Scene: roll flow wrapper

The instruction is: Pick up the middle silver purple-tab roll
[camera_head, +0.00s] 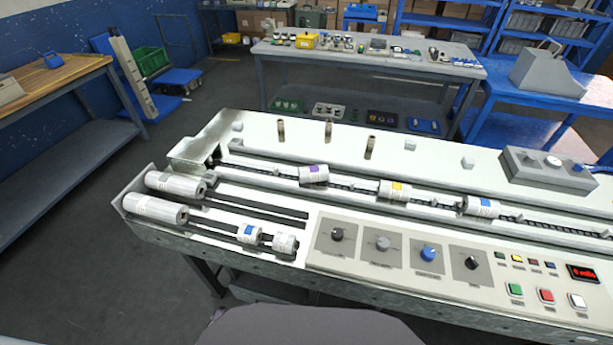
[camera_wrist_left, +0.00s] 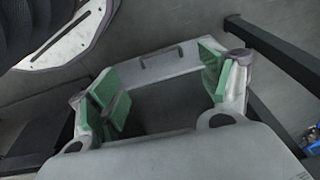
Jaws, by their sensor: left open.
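The silver roll with a purple tab (camera_head: 314,175) lies on the chain conveyor channel of the machine in the head view, left of a yellow-tab roll (camera_head: 394,190) and a blue-tab roll (camera_head: 481,206) on the same channel. My left gripper (camera_wrist_left: 163,90) shows in the left wrist view with green-padded fingers spread apart and nothing between them. It hangs over grey floor, away from the rolls. No gripper shows in the head view. My right gripper is not visible.
Two larger rolls (camera_head: 174,184) and two small rolls (camera_head: 250,234) lie in the machine's front left trays. Three upright pegs (camera_head: 328,131) stand behind the channel. Knobs (camera_head: 382,243) and buttons fill the front panel. A control box (camera_head: 546,170) stands at the right.

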